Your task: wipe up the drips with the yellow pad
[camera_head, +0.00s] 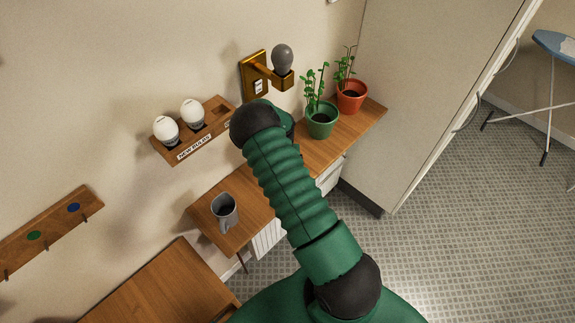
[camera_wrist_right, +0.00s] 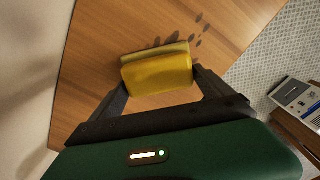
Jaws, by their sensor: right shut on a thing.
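The yellow pad (camera_wrist_right: 158,77) is between the fingers of my right gripper (camera_wrist_right: 158,80) in the right wrist view. The gripper is shut on it, over a brown wooden top (camera_wrist_right: 110,35). A paler strip shows along the pad's far side. I cannot tell whether the pad touches the wood. Several dark drips (camera_wrist_right: 197,42) lie on the wood just beyond the pad, trailing up and right; some are close to its far edge. In the head view my arm hides the right gripper, the pad and the drips. My left gripper is not in view.
In the head view a grey mug (camera_head: 224,212) stands on a wooden shelf (camera_head: 258,210), with green (camera_head: 321,120) and red (camera_head: 352,97) plant pots further along. A bulb rack (camera_head: 215,122) and brass lamp (camera_head: 254,75) are on the wall. A grey device (camera_wrist_right: 297,95) sits right in the wrist view.

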